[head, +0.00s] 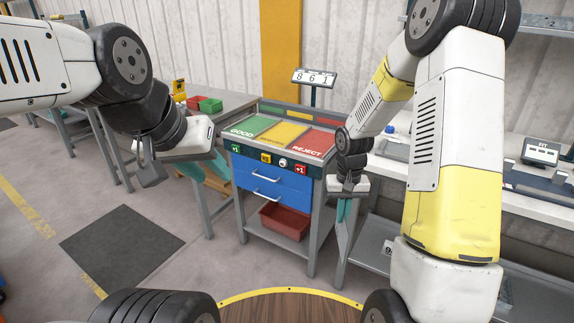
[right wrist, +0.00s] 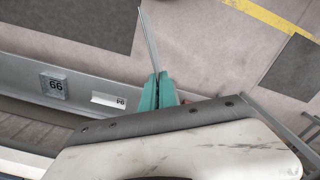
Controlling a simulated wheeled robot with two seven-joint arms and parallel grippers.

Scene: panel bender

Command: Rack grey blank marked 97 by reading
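My right gripper (head: 343,212) points down in front of the right-hand bench, its teal fingers closed together. In the right wrist view the fingers (right wrist: 157,92) are shut on a thin grey blank (right wrist: 150,40), seen edge-on. Its marked face does not show, so its number cannot be read. A grey block marked 66 or 99 (right wrist: 55,87) and a white label (right wrist: 108,100), too small to read surely, sit on a grey shelf (right wrist: 25,75) beside the gripper. My left gripper (head: 205,165) hangs left of the sorting cart; its finger gap is unclear.
A sorting cart has green GOOD (head: 250,127), yellow (head: 284,134) and red REJECT (head: 312,142) panels, blue drawers (head: 268,186) and a red bin (head: 285,221) below. A display (head: 314,78) reads 861. A FIT screen (head: 541,151) stands on the right bench. A dark mat (head: 120,245) lies on open floor.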

